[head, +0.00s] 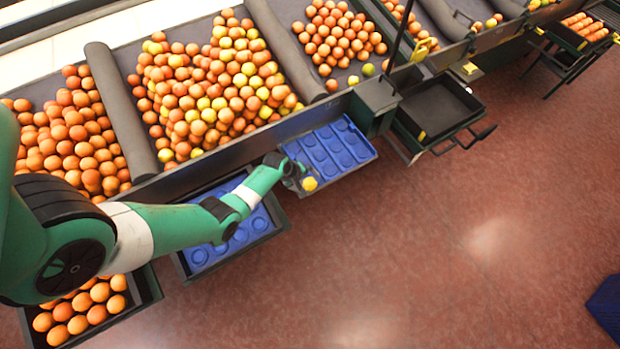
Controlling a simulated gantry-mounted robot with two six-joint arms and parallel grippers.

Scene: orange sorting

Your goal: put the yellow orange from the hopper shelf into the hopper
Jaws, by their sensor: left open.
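A single yellow orange (310,184) is at the near left corner of the small grey shelf (352,165) that carries a blue moulded tray (330,147). My left gripper (300,175) is just above and left of this orange, at the end of the green arm reaching in from the left. It is open; whether its fingers touch the orange is too small to tell. The hopper (282,52), with grey padded dividers, lies behind the shelf and holds a large heap of orange and yellow fruit. My right gripper is not in view.
A lower box with a blue tray (199,257) is partly hidden under my left arm. A crate of oranges (146,288) stands at the lower left. An empty black tray (437,108) is right of the shelf. The red floor (440,250) in front is clear.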

